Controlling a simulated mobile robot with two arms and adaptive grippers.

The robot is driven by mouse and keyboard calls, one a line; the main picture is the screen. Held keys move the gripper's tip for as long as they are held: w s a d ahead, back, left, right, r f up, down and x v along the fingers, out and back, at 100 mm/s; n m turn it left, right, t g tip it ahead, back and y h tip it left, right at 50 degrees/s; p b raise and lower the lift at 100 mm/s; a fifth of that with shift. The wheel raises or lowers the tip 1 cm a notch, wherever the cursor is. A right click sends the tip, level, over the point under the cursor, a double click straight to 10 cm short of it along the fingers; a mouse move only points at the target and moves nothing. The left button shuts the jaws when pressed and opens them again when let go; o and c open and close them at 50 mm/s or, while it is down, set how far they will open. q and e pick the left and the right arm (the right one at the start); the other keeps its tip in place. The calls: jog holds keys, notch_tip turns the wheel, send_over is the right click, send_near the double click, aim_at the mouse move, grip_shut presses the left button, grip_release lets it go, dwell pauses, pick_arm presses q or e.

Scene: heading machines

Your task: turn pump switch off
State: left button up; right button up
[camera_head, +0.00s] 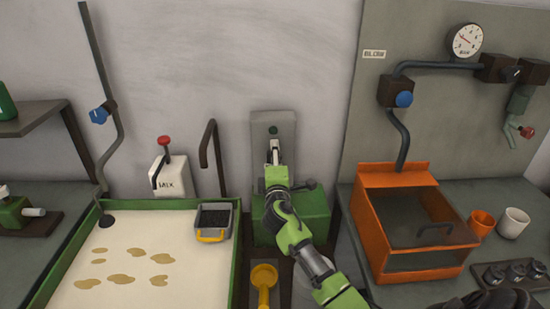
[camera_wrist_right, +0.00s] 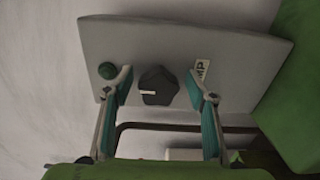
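The pump switch is a dark faceted knob (camera_wrist_right: 158,86) with a white pointer mark, on a grey panel (camera_wrist_right: 230,38). A partly covered label (camera_wrist_right: 203,70) ending in "MP" sits beside it, and a dark green round button (camera_wrist_right: 107,70) on its other side. In the head view, the panel (camera_head: 260,128) stands above a green box (camera_head: 312,212); my gripper hides the knob there. My right gripper (camera_wrist_right: 160,88) is open, its fingers on either side of the knob with visible gaps. It also shows in the head view (camera_head: 273,146). My left gripper is out of view.
Left of the panel are a dark bent handle (camera_head: 209,155), a white box with a red-knobbed lever (camera_head: 170,178) and a green-rimmed tray (camera_head: 150,204). An orange bin (camera_head: 395,176) stands to the right. A yellow scoop (camera_head: 264,277) lies in front.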

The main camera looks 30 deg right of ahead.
jog(key=v, duration=1.2)
jog(key=shift+d+r, duration=0.1)
dwell(0.4)
